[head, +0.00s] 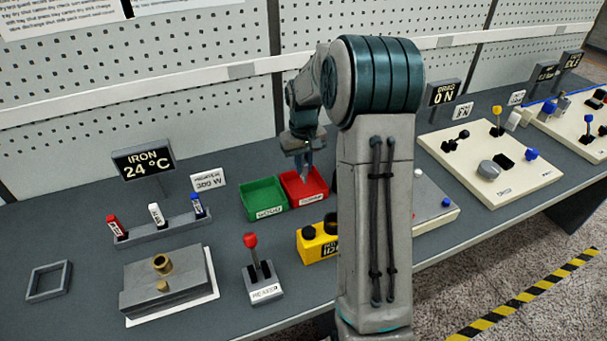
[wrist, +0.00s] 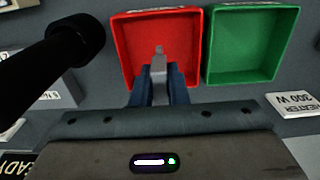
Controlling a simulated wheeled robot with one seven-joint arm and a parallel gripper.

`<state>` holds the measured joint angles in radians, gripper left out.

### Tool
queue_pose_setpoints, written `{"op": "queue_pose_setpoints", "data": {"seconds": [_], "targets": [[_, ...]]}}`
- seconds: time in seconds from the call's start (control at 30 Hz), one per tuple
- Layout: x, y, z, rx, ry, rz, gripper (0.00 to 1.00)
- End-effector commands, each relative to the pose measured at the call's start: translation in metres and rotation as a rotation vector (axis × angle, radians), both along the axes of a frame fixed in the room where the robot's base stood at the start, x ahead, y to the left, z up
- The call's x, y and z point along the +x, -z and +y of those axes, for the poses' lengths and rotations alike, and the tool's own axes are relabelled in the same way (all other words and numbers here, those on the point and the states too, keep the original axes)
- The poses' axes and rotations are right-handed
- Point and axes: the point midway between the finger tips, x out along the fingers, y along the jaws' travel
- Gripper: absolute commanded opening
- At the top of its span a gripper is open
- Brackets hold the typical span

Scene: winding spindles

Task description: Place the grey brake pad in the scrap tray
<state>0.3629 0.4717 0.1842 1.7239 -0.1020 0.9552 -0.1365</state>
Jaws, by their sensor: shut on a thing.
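My gripper (head: 305,172) points down over the red tray (head: 318,194) in the head view. In the wrist view its dark blue fingers (wrist: 159,88) are shut on a small grey piece, the grey brake pad (wrist: 158,64). The pad shows against the floor of the red tray (wrist: 125,50), near the front middle of that view. I cannot tell how high the pad is above the tray floor. A green tray (head: 262,199) stands beside the red one, and it also shows in the wrist view (wrist: 240,48). The tray labels are too small to read surely.
A yellow box (head: 318,243) with black knobs stands in front of the red tray. A red-knobbed lever (head: 255,262) stands front left. A black cylindrical thing (wrist: 75,40) rises left in the wrist view. My arm hides part of the bench.

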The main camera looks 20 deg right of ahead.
Motion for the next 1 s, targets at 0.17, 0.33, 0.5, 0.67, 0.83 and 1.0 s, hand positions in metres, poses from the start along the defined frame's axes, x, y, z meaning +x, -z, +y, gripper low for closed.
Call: {"op": "queue_pose_setpoints", "data": {"seconds": [0.17,0.33,0.5,0.67,0.83,1.0], "targets": [[-0.001,0.023,0.000,0.001,0.001,0.004,0.00],[0.000,0.035,0.000,0.000,0.001,0.000,0.00],[0.000,0.035,0.000,0.000,0.001,-0.001,0.00],[0.000,0.038,0.000,0.000,0.001,0.000,0.22],[0.000,0.038,0.000,0.000,0.001,0.000,0.36],[0.000,0.037,0.000,0.000,0.001,0.000,0.36]]}}
